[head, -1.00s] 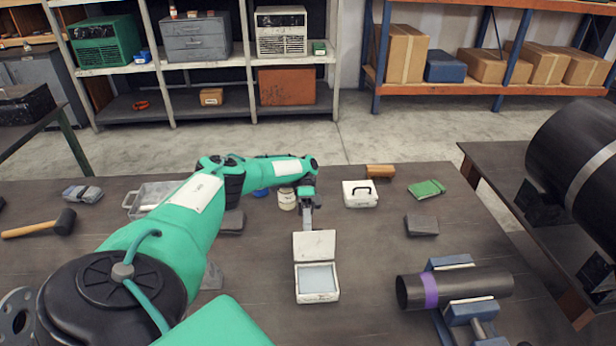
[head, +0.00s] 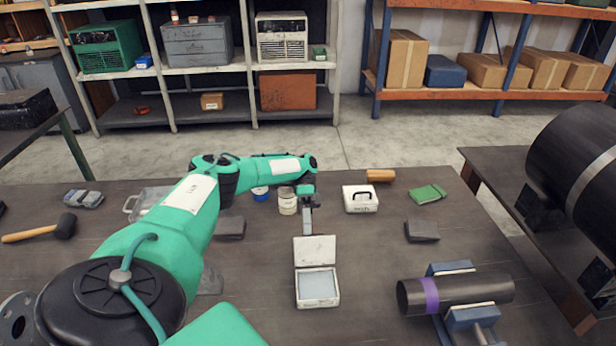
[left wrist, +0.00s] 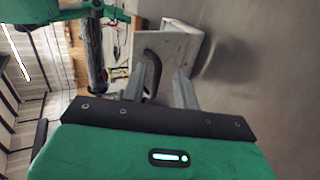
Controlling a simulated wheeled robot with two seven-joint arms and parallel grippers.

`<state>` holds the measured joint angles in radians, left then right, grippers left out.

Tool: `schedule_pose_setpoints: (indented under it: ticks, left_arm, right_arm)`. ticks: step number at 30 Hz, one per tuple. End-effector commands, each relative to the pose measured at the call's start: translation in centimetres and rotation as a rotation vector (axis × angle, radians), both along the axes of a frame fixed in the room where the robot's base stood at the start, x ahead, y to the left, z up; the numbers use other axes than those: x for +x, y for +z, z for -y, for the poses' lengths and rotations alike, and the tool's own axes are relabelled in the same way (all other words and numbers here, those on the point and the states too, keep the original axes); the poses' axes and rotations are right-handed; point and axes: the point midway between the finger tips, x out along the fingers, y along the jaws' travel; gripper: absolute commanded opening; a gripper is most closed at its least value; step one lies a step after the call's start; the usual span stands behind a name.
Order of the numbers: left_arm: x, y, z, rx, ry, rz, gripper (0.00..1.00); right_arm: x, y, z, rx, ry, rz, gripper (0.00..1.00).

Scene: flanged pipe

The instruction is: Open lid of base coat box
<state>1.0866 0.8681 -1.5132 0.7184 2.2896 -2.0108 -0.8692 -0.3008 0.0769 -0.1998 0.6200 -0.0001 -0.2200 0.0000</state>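The base coat box (head: 318,303) is a small white box on the dark table, in the middle of the head view. Its lid (head: 315,249) stands raised at the back, and the pale inside of the box shows. My left gripper (head: 307,228) is just behind the lid's top edge, pointing down. In the left wrist view, the two grey fingers (left wrist: 166,86) are apart with a gap between them. A white panel with a dark curved handle (left wrist: 180,45) lies beyond the fingertips there; I cannot tell whether they touch it. My right gripper is not in view.
A white case with a black handle (head: 360,204), a green pad (head: 427,194) and a dark block (head: 421,231) lie right of the gripper. A pipe with a purple band (head: 455,292) rests on supports at the right. Cans (head: 287,203) stand beside the gripper.

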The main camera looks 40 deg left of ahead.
Motion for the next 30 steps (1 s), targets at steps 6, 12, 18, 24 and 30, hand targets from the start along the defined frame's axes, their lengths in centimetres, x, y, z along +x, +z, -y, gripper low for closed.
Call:
schedule_pose_setpoints:
  ticks: [6, 12, 18, 24, 30]
  left_arm:
    - [0.0, 4.8, 0.0, -0.002, -0.001, 0.007, 0.31]
    - [0.1, 8.8, 0.2, -0.001, -0.002, 0.006, 0.31]
    - [0.1, 12.4, 0.3, -0.001, -0.001, 0.006, 0.31]
    - [0.1, 15.6, 0.3, 0.001, -0.001, 0.004, 0.31]
    - [0.1, 17.8, 0.4, -0.001, -0.002, 0.004, 0.31]
  right_arm:
    - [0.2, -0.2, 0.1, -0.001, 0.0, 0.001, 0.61]
    - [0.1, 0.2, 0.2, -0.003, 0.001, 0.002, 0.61]
    - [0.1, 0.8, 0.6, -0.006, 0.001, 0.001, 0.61]
    - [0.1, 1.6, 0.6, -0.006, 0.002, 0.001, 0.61]
    - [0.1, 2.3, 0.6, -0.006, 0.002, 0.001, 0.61]
